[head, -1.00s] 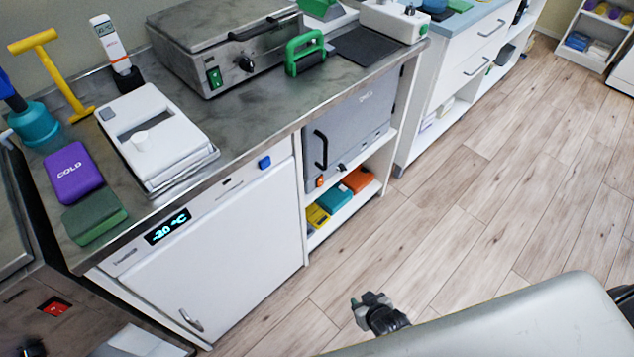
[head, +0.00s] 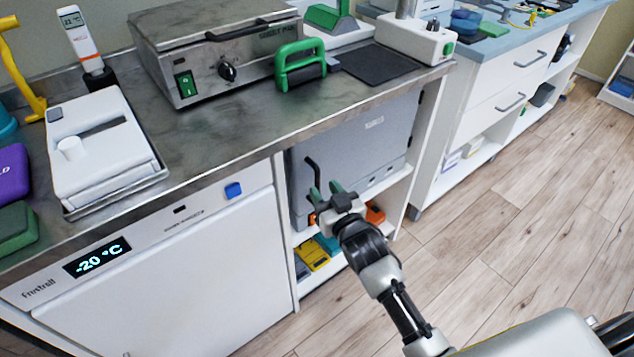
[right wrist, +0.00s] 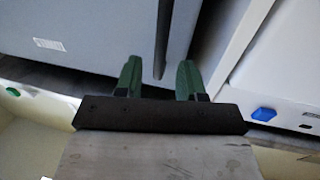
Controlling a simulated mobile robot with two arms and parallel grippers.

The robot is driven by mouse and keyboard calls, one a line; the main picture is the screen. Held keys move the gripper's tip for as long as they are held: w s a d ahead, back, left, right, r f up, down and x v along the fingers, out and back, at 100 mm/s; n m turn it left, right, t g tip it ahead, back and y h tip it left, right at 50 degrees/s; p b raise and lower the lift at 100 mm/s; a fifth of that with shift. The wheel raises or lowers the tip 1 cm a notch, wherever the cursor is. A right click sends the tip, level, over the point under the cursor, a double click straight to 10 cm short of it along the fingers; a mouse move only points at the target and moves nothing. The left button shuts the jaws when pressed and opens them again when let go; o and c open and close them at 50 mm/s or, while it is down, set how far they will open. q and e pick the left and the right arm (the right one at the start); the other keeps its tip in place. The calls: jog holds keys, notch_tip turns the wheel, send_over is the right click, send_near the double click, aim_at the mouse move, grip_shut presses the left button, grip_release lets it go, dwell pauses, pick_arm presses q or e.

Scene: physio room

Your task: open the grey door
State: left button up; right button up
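The grey door (head: 362,143) is the front of a grey box on the shelf under the counter, and it looks shut. Its dark bar handle (head: 311,171) is at the door's left side, partly hidden by my right gripper (head: 328,192). That gripper is open in front of the handle, with green fingertips. In the right wrist view the open fingers (right wrist: 159,80) point at the grey door (right wrist: 90,35), and the handle (right wrist: 163,40) appears between them. I cannot tell whether they touch it. My left gripper is not in view.
A white freezer (head: 160,290) showing -20 °C stands left of the door. Yellow and orange boxes (head: 313,256) lie on the shelf below. The counter (head: 225,135) overhangs above, holding a press and a white device. The wooden floor (head: 480,240) at right is clear.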

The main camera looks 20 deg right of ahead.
aim_at(319, 182)
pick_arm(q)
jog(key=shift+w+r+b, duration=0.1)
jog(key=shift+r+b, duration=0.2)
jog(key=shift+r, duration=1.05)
pick_arm(e)
jog(key=shift+w+a, duration=0.2)
jog(key=shift+w, duration=0.9)
jog(key=shift+w+a, duration=0.15)
jog(key=shift+w, duration=0.9)
jog(key=shift+c, duration=0.3)
grip_shut()
